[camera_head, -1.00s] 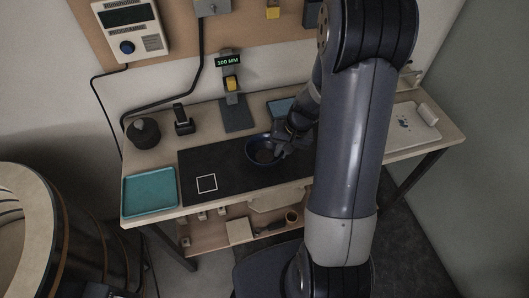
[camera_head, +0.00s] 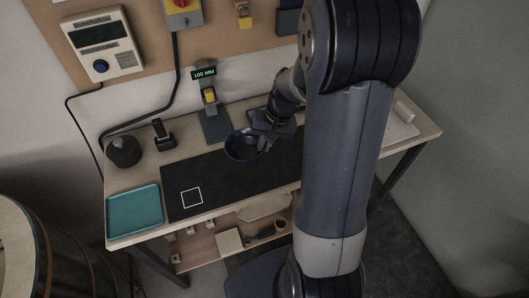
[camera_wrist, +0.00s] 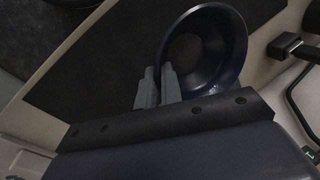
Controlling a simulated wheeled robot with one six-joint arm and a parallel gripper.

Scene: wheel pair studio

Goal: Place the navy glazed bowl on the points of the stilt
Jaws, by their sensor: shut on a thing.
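The navy glazed bowl (camera_head: 238,157) is upright near the back edge of the black mat, in front of the gauge stand; it also fills the upper middle of the wrist view (camera_wrist: 236,48). My gripper (camera_head: 264,143) is at the bowl's right side. In the wrist view my gripper's two grey fingers (camera_wrist: 157,86) are shut on the bowl's near rim, one partly hidden behind the wall. I cannot tell the height of the bowl above the mat. I cannot make out the stilt in either view.
The gauge stand (camera_head: 213,127) with a "100 MM" display rises just behind the bowl. A white square outline (camera_head: 192,197) marks the black mat (camera_head: 228,190), whose left part is clear. A teal tray (camera_head: 135,211), a dark round object (camera_head: 123,152) and a small black stand (camera_head: 163,136) are left.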

